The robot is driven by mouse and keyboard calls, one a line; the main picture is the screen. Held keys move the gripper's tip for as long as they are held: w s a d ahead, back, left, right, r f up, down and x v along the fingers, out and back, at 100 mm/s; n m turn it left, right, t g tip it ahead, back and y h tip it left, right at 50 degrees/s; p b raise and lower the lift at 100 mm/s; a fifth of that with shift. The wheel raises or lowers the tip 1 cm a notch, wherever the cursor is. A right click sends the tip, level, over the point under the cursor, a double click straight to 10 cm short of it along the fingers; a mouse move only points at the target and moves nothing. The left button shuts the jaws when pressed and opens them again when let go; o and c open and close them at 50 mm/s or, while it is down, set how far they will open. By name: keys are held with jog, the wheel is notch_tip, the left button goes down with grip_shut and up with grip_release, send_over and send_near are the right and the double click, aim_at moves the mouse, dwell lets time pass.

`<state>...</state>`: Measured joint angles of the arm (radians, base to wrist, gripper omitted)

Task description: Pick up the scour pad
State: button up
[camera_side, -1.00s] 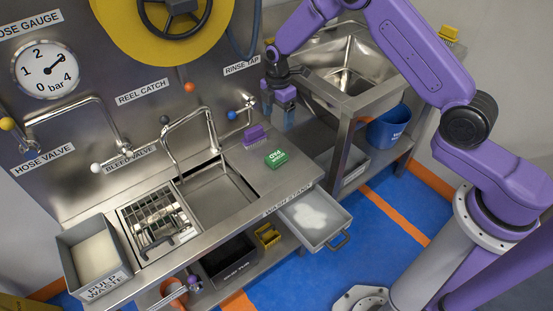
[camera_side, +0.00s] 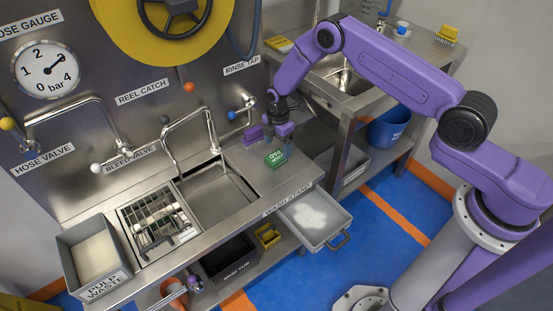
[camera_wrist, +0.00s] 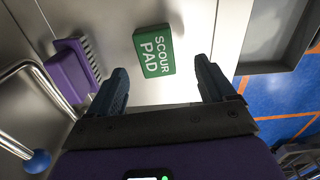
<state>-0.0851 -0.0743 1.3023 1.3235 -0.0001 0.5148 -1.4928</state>
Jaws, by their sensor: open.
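The green scour pad (camera_side: 275,158), lettered in white, lies flat on the steel counter right of the sink. In the wrist view the scour pad (camera_wrist: 154,51) lies ahead of and between the two dark fingers, with nothing gripped. My gripper (camera_side: 287,146) is open and hangs just above and behind the pad in the side view; the wrist view shows my gripper's fingers (camera_wrist: 161,75) spread wider than the pad. I cannot tell the exact height above it.
A purple brush (camera_side: 252,133) stands close left of the pad, and it also shows in the wrist view (camera_wrist: 69,74). The rinse tap (camera_side: 240,112) rises behind it. An open drawer (camera_side: 316,217) with white powder juts out below the counter. The sink basin (camera_side: 217,195) is left.

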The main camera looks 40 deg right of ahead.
aim_at(276, 156)
jog(key=shift+w+f, duration=0.15)
jog(key=shift+f, duration=1.15)
jog(key=shift+w+f, duration=0.15)
jog(key=shift+f, duration=1.1)
jog(key=c, duration=1.1)
